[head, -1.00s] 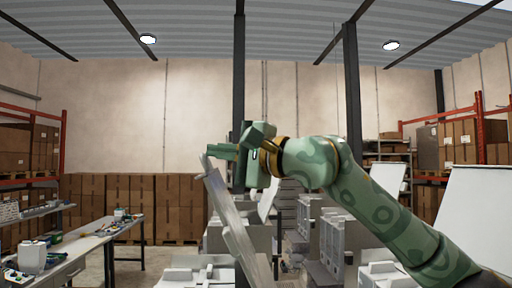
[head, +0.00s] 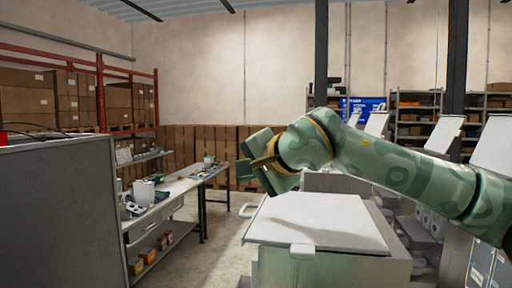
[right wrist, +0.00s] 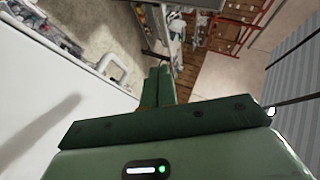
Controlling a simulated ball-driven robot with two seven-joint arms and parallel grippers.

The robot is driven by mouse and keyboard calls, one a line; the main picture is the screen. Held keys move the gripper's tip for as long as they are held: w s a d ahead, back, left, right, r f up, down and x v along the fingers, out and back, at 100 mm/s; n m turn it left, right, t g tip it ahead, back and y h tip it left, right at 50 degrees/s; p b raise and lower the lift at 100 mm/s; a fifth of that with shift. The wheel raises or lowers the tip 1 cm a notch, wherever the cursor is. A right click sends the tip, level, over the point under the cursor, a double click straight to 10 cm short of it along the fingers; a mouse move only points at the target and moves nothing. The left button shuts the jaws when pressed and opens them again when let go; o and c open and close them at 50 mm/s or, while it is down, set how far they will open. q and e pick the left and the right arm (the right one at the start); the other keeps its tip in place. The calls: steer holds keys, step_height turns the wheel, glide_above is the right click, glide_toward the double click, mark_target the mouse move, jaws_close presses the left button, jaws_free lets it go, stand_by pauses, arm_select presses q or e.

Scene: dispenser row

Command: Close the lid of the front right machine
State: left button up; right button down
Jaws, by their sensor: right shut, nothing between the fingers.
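The nearest machine (head: 330,268), a pale box in the lower middle of the head view, has its white lid (head: 320,222) lying down over its top. A small tab (head: 302,250) sticks out at the lid's near edge. I cannot tell whether the lid is fully seated. My right gripper (head: 248,163) is shut and empty, above and beyond the lid's far left edge, apart from it. In the right wrist view its fingers (right wrist: 158,86) are together, and the white lid (right wrist: 50,110) fills the left side with a shadow across it. My left gripper is not in view.
More machines with raised lids (head: 444,134) stand at the right. A white loop handle (head: 262,203) shows beside the nearest machine. A workbench (head: 175,188) with small items stands left, behind a grey panel (head: 60,215). Open floor (head: 218,235) lies between bench and machine.

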step_height(320, 180, down, 6)
steer(key=a+b, duration=0.1)
steer(key=b, duration=0.1)
steer(key=shift+w+f+h, duration=0.2)
steer(key=shift+f+h, duration=0.05)
steer(key=shift+h, duration=0.15)
steer(key=shift+a, duration=0.1)
